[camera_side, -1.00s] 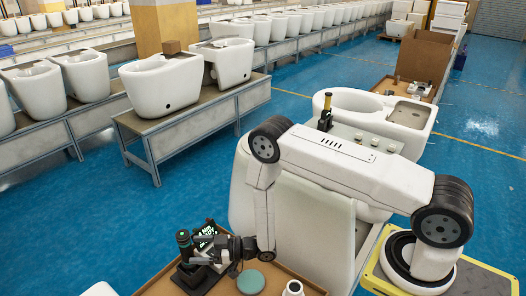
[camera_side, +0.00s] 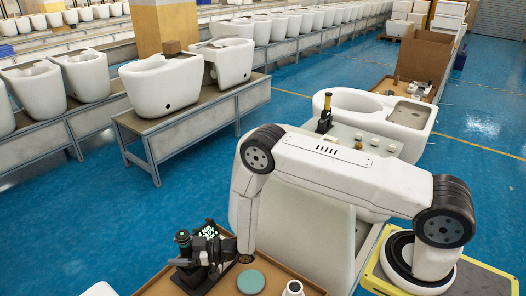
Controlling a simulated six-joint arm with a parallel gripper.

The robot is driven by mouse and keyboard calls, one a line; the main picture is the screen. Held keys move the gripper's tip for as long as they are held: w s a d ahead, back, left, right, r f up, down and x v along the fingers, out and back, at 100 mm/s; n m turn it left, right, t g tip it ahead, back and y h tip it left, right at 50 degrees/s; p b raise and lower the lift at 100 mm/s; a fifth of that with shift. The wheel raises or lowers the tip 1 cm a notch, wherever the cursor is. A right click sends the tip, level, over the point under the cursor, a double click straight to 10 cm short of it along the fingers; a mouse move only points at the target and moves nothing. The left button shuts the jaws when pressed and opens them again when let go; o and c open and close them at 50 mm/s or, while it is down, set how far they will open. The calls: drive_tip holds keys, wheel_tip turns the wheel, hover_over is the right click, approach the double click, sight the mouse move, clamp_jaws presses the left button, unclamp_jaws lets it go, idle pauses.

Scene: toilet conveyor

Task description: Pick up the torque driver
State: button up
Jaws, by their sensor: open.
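The torque driver appears to be the upright black tool with a green ring near its top (camera_side: 183,239), at the left of the brown tray in the foreground. A dark base (camera_side: 196,284) lies beneath it. My gripper (camera_side: 190,262) reaches in from the right, low beside the driver. It is open, with its dark fingers at the driver's lower part. The dark fingers and driver overlap, so I cannot tell whether they touch or whether the driver is between them.
The brown tray (camera_side: 283,276) also holds a round green disc (camera_side: 250,282) and a small white part (camera_side: 293,289). A large white toilet (camera_side: 350,100) with a black-and-yellow tool (camera_side: 326,112) is behind my arm.

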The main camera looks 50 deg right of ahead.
idle(0.3)
clamp_jaws()
drive_tip(key=shift+r, duration=0.1)
drive_tip(key=shift+r, duration=0.1)
wheel_tip(320, 180, up, 10)
idle(1.0)
idle(0.4)
